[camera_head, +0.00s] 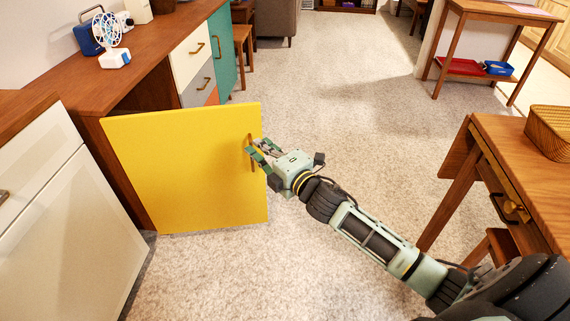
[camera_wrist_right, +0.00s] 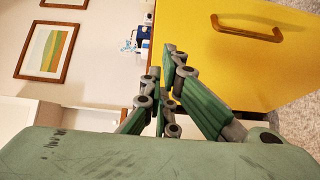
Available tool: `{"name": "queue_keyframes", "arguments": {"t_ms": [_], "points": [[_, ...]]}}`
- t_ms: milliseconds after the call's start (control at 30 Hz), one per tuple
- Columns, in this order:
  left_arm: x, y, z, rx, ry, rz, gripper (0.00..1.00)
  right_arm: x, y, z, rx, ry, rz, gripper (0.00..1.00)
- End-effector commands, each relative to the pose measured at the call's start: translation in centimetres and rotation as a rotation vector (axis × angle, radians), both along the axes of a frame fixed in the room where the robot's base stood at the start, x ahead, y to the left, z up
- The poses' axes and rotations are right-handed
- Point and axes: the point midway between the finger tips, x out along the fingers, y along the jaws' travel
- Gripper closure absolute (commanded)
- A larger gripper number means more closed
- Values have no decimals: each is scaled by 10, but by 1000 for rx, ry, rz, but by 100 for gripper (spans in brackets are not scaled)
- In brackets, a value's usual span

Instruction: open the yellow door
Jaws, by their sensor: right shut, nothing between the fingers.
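The yellow door (camera_head: 185,175) stands swung out from the brown hutch, with a gap into the cabinet behind its top edge. Its bronze handle (camera_head: 251,153) is near the door's right edge. My right gripper (camera_head: 258,151) is by that edge, close to the handle in the head view. In the right wrist view the shut, empty fingers (camera_wrist_right: 165,88) overlap the door (camera_wrist_right: 220,75), and the handle (camera_wrist_right: 246,30) lies apart from them to the upper right. I cannot tell if the fingers touch the door. My left gripper is not in view.
The hutch (camera_head: 150,45) has white, grey and teal fronts and carries a small fan (camera_head: 110,38). A white cabinet (camera_head: 75,225) stands at the left front. A wooden table (camera_head: 525,160) with a basket (camera_head: 550,130) is at right. The carpet between is clear.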

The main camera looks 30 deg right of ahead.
Motion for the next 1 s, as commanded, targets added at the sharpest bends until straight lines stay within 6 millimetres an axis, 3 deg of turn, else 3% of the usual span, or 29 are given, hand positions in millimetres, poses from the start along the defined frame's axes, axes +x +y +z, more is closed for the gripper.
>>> {"name": "queue_keyframes", "arguments": {"t_ms": [400, 800, 900, 967, 1000], "points": [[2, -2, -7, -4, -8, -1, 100, -62, -27, 0, -1, 2, 0, 100], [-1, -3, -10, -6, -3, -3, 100, -78, -34, -1, 3, 2, -2, 100], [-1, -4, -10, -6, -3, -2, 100, -79, -38, -17, 45, 45, -30, 100], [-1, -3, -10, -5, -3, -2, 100, -82, -44, -40, 106, 105, -71, 100], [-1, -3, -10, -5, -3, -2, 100, -86, -48, -61, 159, 159, -109, 100]]}}
